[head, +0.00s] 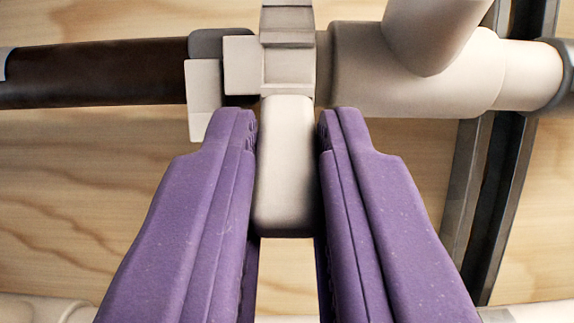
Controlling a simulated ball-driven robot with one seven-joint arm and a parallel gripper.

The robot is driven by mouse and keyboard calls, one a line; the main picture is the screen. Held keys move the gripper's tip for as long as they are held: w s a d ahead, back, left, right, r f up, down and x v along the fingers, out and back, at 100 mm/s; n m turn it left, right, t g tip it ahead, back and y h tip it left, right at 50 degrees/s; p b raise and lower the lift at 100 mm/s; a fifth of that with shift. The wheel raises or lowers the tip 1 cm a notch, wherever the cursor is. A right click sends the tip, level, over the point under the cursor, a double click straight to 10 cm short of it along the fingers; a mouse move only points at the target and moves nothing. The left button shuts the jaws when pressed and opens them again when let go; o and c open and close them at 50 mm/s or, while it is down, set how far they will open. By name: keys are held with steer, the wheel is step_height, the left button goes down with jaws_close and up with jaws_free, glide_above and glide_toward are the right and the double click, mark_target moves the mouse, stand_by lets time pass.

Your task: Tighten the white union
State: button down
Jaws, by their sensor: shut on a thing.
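The white union (290,62) sits in the pipe run at the top middle, with block-like lugs around its body. One pale lug or handle (284,185) points down from it toward me. My gripper (286,130) has two purple fingers, one on each side of this lug, and is shut on it. The fingertips reach close to the union's body. The inner faces of the fingers and the back of the union are hidden.
A dark pipe (95,72) runs left from the union. A thick cream pipe fitting (415,75) with an upward branch is on the right. A dark metal upright (490,190) stands behind at right, before a wooden wall (90,200). A pale pipe (40,308) crosses the bottom.

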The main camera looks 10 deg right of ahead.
mark_target(284, 217)
steer(key=r+g+p, duration=0.1)
steer(key=p, duration=0.2)
steer(key=r+g+p, duration=0.2)
steer(key=p, duration=0.1)
steer(key=shift+s+a+p, duration=0.1)
steer(key=shift+s+p, duration=0.25)
step_height(284, 217, up, 3)
steer(key=g+y+p, duration=0.1)
steer(key=g+p, duration=0.2)
steer(key=p, duration=0.6)
steer(key=shift+g+p, duration=0.3)
steer(key=shift+p, duration=0.1)
steer(key=r+g+p, duration=0.1)
steer(key=p, duration=0.4)
steer(key=r+g+p, duration=0.1)
steer(key=g+p, duration=0.1)
steer(key=p, duration=0.3)
steer(key=shift+w+y, duration=0.35)
steer(key=shift+y, duration=0.05)
steer(key=g+p, duration=0.2)
steer(key=p, duration=0.1)
steer(key=w+g+p, duration=0.1)
steer(key=p, duration=0.1)
steer(key=shift+d+r+g+y, duration=0.2)
steer(key=shift+r+g+y, duration=0.05)
steer(key=shift+g+y, duration=0.05)
